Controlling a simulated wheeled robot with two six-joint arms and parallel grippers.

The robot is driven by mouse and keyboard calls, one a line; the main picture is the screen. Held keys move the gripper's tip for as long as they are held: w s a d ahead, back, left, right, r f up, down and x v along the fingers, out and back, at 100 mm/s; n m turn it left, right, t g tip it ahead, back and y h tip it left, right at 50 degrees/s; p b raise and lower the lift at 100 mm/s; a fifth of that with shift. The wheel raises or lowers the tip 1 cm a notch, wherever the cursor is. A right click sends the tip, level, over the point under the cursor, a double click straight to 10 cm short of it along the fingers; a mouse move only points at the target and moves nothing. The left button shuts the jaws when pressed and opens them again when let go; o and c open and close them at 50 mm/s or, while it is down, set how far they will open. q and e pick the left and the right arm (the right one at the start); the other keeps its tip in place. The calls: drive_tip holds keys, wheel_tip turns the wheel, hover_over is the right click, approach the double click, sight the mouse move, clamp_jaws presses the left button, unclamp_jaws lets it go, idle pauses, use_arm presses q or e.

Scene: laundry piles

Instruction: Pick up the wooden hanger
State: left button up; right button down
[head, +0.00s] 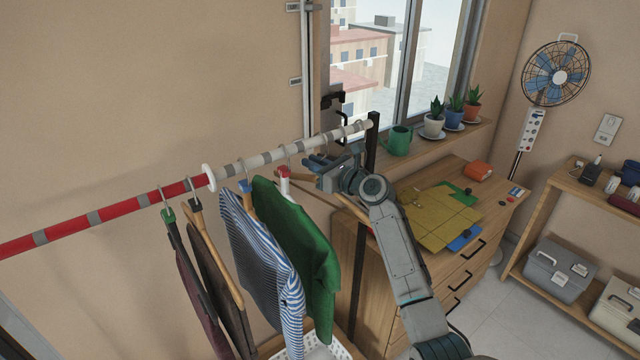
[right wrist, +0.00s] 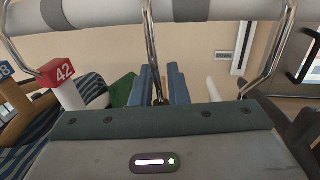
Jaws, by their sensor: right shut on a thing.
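The wooden hanger (head: 354,209) hangs bare near the right end of the rail, partly hidden behind my right gripper. My right gripper (head: 312,163) reaches in from the right, just below the rail, and is shut on the hanger near its hook. In the right wrist view, a thin metal hook (right wrist: 154,50) rises from between the two blue fingers (right wrist: 164,85) to the rail. The hanger's wooden arms are hidden in that view. My left gripper is not in view.
The rail (head: 255,161) also carries a green shirt (head: 300,235), a striped shirt (head: 258,260) and dark garments (head: 205,290). A red size tag (right wrist: 62,72) is close left of my fingers. A black post (head: 362,260) and a wooden dresser (head: 420,260) stand at the right.

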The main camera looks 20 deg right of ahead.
drive_tip(key=shift+r, duration=0.1)
drive_tip(key=shift+r+b, duration=0.3)
drive_tip(key=shift+r, duration=0.2)
wheel_tip(320, 180, up, 2)
drive_tip(key=shift+r+b, duration=0.15)
drive_tip(key=shift+b, duration=0.5)
drive_tip(key=a+b+v, duration=0.1)
drive_tip(key=b+v, duration=0.1)
drive_tip(key=v, duration=0.6)
drive_tip(key=s+a+r+b+v, duration=0.1)
drive_tip(key=b+v, duration=0.1)
drive_tip(key=v, duration=0.5)
drive_tip(key=shift+s+r, duration=0.25)
drive_tip(key=shift+s, duration=0.3)
drive_tip(key=shift+a+r, duration=0.1)
